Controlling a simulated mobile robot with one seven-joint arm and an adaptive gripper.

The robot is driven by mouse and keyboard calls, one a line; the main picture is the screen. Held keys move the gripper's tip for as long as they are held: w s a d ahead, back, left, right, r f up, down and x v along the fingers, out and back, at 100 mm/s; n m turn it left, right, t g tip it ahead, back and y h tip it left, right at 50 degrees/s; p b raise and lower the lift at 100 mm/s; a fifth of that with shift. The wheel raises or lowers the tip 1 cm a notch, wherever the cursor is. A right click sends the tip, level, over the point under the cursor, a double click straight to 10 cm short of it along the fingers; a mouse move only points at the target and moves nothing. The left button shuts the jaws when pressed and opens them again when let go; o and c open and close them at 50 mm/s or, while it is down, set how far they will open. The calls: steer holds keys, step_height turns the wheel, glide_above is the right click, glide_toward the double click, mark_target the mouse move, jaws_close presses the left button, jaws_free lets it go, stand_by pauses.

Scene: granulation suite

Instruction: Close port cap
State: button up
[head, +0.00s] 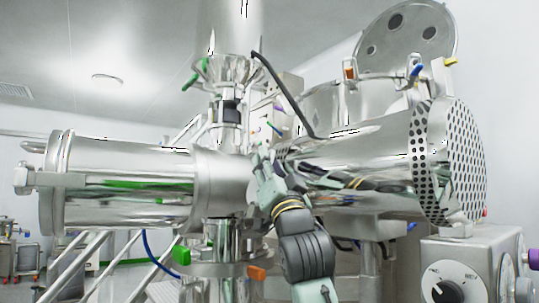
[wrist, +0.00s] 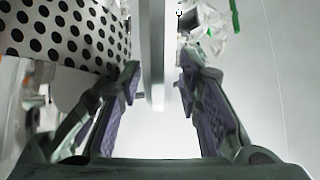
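My gripper (wrist: 159,75) is open in the wrist view, its two dark fingers spread apart. A pale flat slab (wrist: 154,55), seen nearly edge-on, stands between the fingertips. Narrow gaps seem to show on both sides of it, though contact at the tips is hard to judge. I cannot tell whether this slab is the port cap. In the head view my arm reaches up and forward to the middle of the steel machine, and the gripper (head: 260,158) is small and unclear against the metal. A round lid with holes (head: 408,37) stands raised at the upper right.
A horizontal steel cylinder (head: 125,190) extends left. A larger steel drum (head: 370,160) lies right, with a perforated end (head: 465,160) that also shows in the wrist view (wrist: 70,35). A control box with a dial (head: 460,265) stands at lower right. Railings (head: 75,260) are at lower left.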

steer(key=shift+w+a+r, duration=0.15)
steer(key=shift+w+r, duration=0.2)
steer(key=shift+w, duration=0.1)
jaws_close()
stand_by(0.7)
